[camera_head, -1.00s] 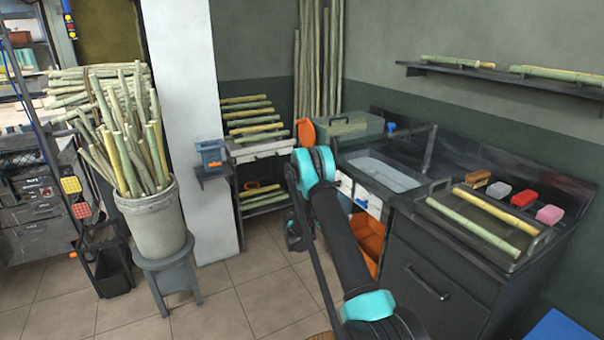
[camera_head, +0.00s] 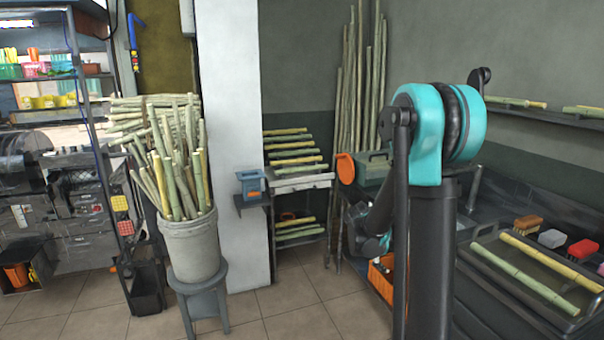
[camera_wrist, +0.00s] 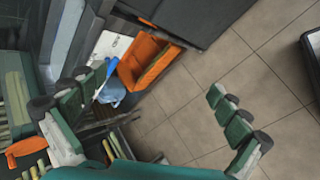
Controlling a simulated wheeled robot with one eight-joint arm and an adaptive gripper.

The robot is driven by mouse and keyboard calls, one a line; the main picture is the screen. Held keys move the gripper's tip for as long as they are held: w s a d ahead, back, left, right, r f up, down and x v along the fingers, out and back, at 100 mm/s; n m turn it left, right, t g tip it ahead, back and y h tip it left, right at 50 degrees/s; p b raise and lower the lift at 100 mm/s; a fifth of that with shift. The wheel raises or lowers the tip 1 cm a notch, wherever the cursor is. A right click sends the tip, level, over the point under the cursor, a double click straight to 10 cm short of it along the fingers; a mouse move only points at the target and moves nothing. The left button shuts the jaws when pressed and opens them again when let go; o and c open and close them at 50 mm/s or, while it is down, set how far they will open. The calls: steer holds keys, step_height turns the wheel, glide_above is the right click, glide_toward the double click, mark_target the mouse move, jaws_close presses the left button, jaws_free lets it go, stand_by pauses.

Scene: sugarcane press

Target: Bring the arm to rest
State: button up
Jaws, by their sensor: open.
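My arm (camera_head: 432,230) stands folded up in the right half of the head view, with its teal elbow joint raised in front of the counter. Its forearm slopes down behind the upright link. In the wrist view my gripper (camera_wrist: 155,88) is open, with its two green and dark fingers wide apart and nothing between them. It points down over the tiled floor and an open orange drawer or bin (camera_wrist: 148,62). In the head view the gripper is mostly hidden behind my own arm.
A counter with a sugarcane tray (camera_head: 560,300) is at the right. A bucket of canes (camera_head: 190,248) stands on a stool (camera_head: 200,290) at the left, beside a white pillar (camera_head: 230,130). A rack of canes (camera_head: 298,182) stands behind. Tiled floor (camera_head: 290,310) between them is clear.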

steer(key=s+a+f+m+y, duration=0.1)
steer(key=s+a+m+y, duration=0.2)
steer(key=s, duration=1)
steer(key=s+a+f+m+y, duration=0.1)
steer(key=s+a+m+y, duration=0.3)
steer(key=s, duration=0.8)
steer(key=a+m, duration=0.2)
steer(key=a, duration=0.2)
steer(key=shift+s+a+m, duration=0.25)
steer(key=shift+s+m, duration=0.1)
steer(key=shift+m, duration=0.05)
